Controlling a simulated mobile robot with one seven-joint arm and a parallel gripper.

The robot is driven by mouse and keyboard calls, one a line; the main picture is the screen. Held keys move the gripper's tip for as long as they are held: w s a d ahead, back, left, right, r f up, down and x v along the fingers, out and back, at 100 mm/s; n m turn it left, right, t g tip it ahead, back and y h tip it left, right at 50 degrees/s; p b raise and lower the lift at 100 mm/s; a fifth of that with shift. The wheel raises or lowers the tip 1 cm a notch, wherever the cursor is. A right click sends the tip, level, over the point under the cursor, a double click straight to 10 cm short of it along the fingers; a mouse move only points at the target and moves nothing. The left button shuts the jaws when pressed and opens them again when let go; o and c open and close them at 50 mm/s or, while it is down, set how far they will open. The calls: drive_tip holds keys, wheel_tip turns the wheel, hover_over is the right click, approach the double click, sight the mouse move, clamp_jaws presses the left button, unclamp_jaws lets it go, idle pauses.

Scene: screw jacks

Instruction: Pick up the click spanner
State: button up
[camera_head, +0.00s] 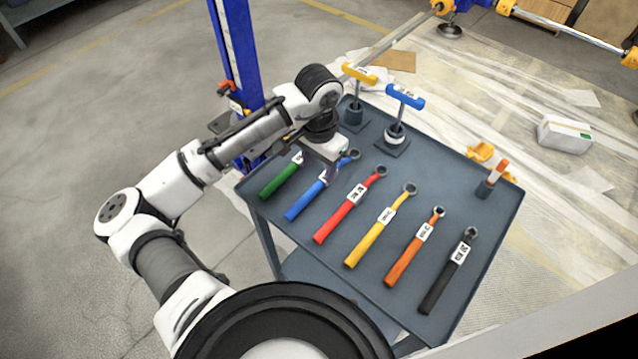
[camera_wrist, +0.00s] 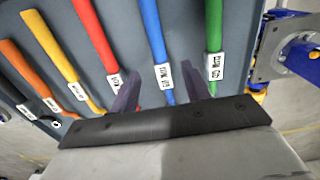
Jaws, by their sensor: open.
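Several spanners with coloured handles and white labels lie side by side on a dark table (camera_head: 300,238): green (camera_head: 280,180), blue (camera_head: 306,202), red (camera_head: 340,220), yellow (camera_head: 370,243), orange (camera_head: 408,261) and black (camera_head: 443,284). The labels are too small to tell which is the click spanner. My gripper (camera_wrist: 158,72) is open and empty over the blue spanner, which also shows in the wrist view (camera_wrist: 151,30) between the two fingers. The red (camera_wrist: 94,32) and green (camera_wrist: 213,25) spanners lie just outside the fingers. My wrist partly hides the green and blue spanners in the head view.
Behind the spanners stand a yellow-handled T-tool (camera_head: 358,75) and a blue-handled T-tool (camera_head: 405,97) on dark bases. A small orange-topped post (camera_head: 495,172) and a yellow part (camera_head: 481,152) are at the right. A blue column (camera_head: 236,55) rises beside the table's left end.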

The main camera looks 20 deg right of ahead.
sight(317, 185)
drive_tip(key=shift+s+a+f+p, duration=0.15)
drive_tip(key=shift+f+p, duration=0.15)
drive_tip(key=shift+f, duration=1.15)
drive_tip(key=shift+a+f+p, duration=0.1)
drive_tip(key=shift+f+p, duration=0.2)
drive_tip(key=shift+f, duration=1.15)
clamp_jaws()
